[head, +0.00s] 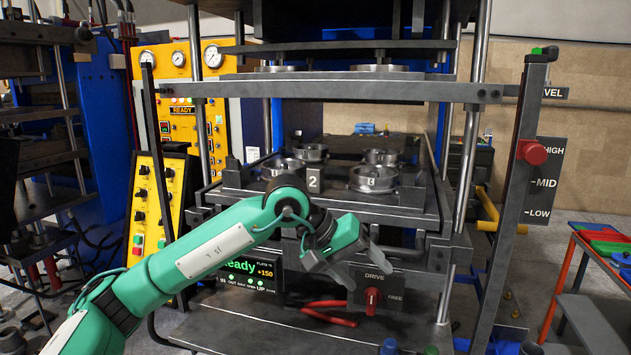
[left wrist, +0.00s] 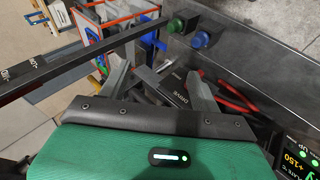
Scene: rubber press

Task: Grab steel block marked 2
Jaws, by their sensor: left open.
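The steel block marked 2 (head: 313,181) stands upright at the front of the press's lower platen, among round metal rings. Its white 2 faces me in the head view. My left gripper (head: 372,274) is below and to the right of the block, in front of the press's lower panel, and does not touch the block. Its grey fingers are apart with nothing held between them. In the left wrist view the open left gripper (left wrist: 158,72) points down toward the lower front of the press, and the block does not show. My right gripper is not in view.
Round metal rings (head: 374,179) sit beside the block, under the press's upper plate (head: 330,88). Red-handled pliers (head: 328,314) lie on the ledge below, near the DRIVE switch (head: 371,301). A dark upright post with a red knob (head: 532,152) stands at right.

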